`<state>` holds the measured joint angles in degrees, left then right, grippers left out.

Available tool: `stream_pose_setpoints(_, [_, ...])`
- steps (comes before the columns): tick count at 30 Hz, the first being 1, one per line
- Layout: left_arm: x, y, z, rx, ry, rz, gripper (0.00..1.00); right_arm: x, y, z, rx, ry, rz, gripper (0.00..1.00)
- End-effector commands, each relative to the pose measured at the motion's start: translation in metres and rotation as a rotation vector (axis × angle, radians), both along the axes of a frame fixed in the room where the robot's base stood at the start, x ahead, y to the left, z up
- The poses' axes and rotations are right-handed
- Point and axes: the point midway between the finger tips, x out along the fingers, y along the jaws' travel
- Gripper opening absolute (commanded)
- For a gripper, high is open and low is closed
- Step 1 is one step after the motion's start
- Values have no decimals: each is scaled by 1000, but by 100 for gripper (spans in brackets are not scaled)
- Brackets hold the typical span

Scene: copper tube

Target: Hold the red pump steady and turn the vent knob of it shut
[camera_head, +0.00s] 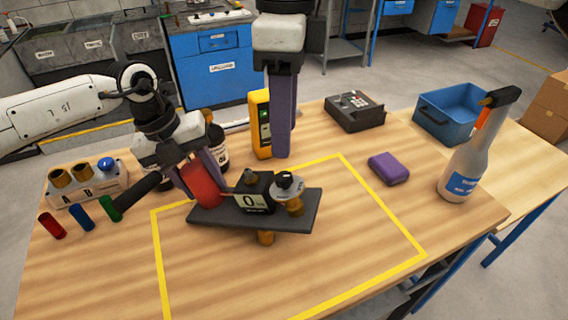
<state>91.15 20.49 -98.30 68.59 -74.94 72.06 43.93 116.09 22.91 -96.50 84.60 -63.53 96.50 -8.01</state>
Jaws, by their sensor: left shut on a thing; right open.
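The red pump (203,187) is in the middle left of the table, with a black handle pointing left, a dark plate (300,212) and a small display reading 0 (251,200). A black knob with a pale mark (286,182), likely the vent knob, tops a brass fitting at the plate's right. My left gripper (197,182) is shut on the red body, its purple fingers on either side. My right gripper (281,150) is open and empty. It points down above and behind the knob, apart from the pump.
A yellow meter (260,125) stands just behind my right gripper. A brass piece (266,238) shows under the plate's front edge. Red, blue and green cylinders and a socket block (92,187) are at left. A purple case (388,168), spray bottle (461,175) and blue bin (430,127) are at right.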

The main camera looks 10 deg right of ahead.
Motion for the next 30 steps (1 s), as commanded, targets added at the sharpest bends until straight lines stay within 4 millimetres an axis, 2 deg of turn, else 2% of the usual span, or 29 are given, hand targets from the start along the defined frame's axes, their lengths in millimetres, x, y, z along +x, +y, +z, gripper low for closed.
stream_pose_setpoints(1, [0,0,2,-3,0,3,0,-1,-1,-12,-2,4,0,42])
stream_pose_setpoints(6, [1,0,2,-3,0,3,0,-3,0,-45,-2,3,0,42])
stream_pose_setpoints(12, [1,0,2,-3,0,3,0,-4,1,-72,-1,2,1,42])
stream_pose_setpoints(16, [1,0,2,-4,-1,3,0,-4,1,-79,0,0,0,42])
stream_pose_setpoints(24, [1,0,2,-4,-1,3,0,-4,1,-80,0,0,0,42])
stream_pose_setpoints(26, [1,0,2,-4,-1,3,0,-4,1,-80,0,0,0,36])
stream_pose_setpoints(30, [1,0,2,-4,-1,3,0,-4,1,-80,0,0,0,12])
